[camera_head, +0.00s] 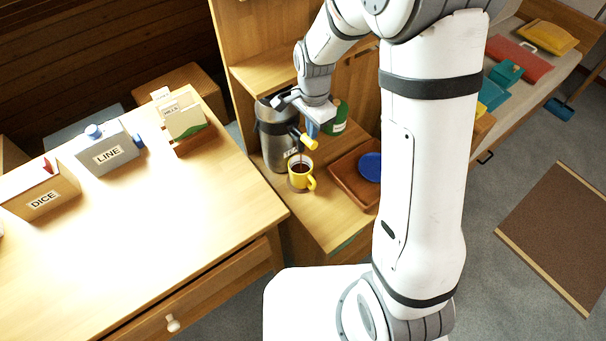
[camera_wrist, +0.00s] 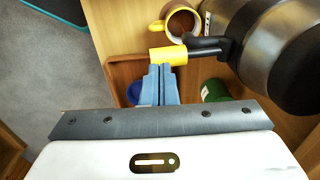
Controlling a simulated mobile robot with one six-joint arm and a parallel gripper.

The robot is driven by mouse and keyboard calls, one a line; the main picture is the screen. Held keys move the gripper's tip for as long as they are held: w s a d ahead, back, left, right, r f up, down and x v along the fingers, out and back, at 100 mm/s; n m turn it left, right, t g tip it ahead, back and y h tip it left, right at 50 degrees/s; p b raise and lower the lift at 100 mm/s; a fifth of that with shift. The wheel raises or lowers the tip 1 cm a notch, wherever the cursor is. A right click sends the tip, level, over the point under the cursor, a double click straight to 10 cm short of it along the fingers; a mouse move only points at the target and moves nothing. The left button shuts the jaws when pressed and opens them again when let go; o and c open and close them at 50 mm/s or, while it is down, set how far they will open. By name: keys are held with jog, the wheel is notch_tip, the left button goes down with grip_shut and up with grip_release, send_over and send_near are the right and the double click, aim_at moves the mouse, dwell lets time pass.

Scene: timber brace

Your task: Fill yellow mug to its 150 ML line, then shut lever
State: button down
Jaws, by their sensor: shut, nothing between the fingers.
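The yellow mug (camera_head: 302,183) stands upright below the tap of a silver dispenser (camera_head: 274,147), with brown liquid inside. A thin dark streak between tap and mug looks like a pour. In the wrist view the mug (camera_wrist: 163,27) is at the top; its 150 ML line cannot be read. The lever has a yellow handle (camera_head: 309,142) on a black arm, also in the wrist view (camera_wrist: 168,55). My gripper (camera_head: 312,130) is shut and empty; its blue fingertips, in the wrist view (camera_wrist: 159,68), are right at the yellow handle. Whether they touch it I cannot tell.
A brown tray (camera_head: 343,187) with a blue round dish (camera_head: 370,167) lies right of the mug. A green container (camera_head: 336,118) stands behind my gripper. The dispenser stands close beside my gripper. A table with labelled boxes (camera_head: 108,156) is at left.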

jog(key=shift+f+b, duration=0.9)
jog(key=shift+f, duration=0.4)
notch_tip(320, 180, up, 7)
jog(key=p, duration=0.5)
jog(key=shift+r, duration=0.1)
jog(key=shift+s+d+r, duration=0.15)
jog(key=shift+r, duration=0.15)
jog(key=s+d+r+n+t, duration=0.1)
jog(key=s+d+r+n, duration=0.4)
jog(key=s+r, duration=0.2)
jog(key=s+d+r+n+t, duration=0.2)
jog(key=s+d+r+n, duration=0.3)
jog(key=s, duration=0.6)
notch_tip(320, 180, up, 2)
jog(key=shift+s+n, duration=0.4)
jog(key=shift+n, duration=0.2)
